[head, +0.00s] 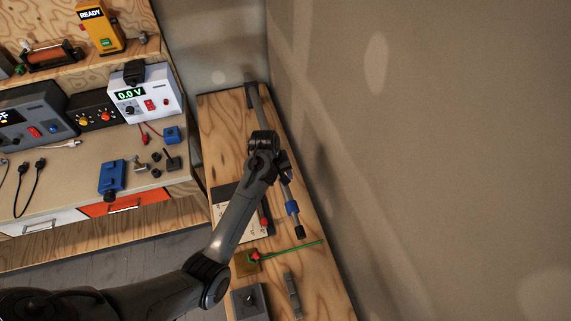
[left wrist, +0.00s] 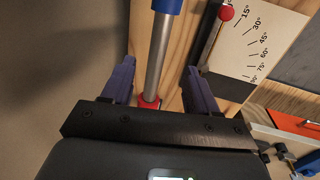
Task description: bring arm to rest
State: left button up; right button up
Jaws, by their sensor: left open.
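My left arm comes in from the lower left in the head view and reaches over the wooden side bench (head: 222,125). My left gripper (left wrist: 157,68) is open in the left wrist view, its two dark blue fingers apart. A metal rod (left wrist: 158,55) with a blue collar and a red part at its near end shows between the fingers, with gaps on both sides. In the head view the gripper's fingers are mostly hidden by the wrist. The rod's blue collar (head: 292,207) shows just below the wrist. My right gripper is in neither view.
An angle-marked plate (left wrist: 262,38) and a red-knobbed lever (left wrist: 226,13) are close beside the gripper. A green rod (head: 295,247) and grey blocks lie nearer on the bench. A wall (head: 420,120) bounds the right. A workbench with a power supply (head: 148,95) stands left.

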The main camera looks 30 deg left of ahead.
pick_arm(q)
jog(key=s+a+f+g+p, duration=0.1)
jog(key=s+f, duration=0.4)
jog(key=s, duration=0.2)
jog(key=s+f+g+p, duration=0.1)
jog(key=s+f+g, duration=0.1)
jog(key=s+f, duration=0.35)
jog(key=s+r+m+y+p, duration=0.2)
jog(key=s+m, duration=0.1)
jog(key=s, duration=0.9)
jog(key=s+d+r+m+t+p, duration=0.2)
jog(key=s+d+r+m, duration=0.2)
jog(key=s+r, duration=0.3)
jog(key=w+d+r+m+t, duration=0.1)
jog(key=d+r+m, duration=0.1)
jog(key=r, duration=0.3)
jog(key=w+d+r+m+t, duration=0.1)
jog(key=d+r+m+t, duration=0.1)
jog(key=r, duration=0.4)
jog(key=shift+w+d+m+h, duration=0.35)
jog(key=shift+w+m+h, duration=0.05)
jog(key=shift+m, duration=0.1)
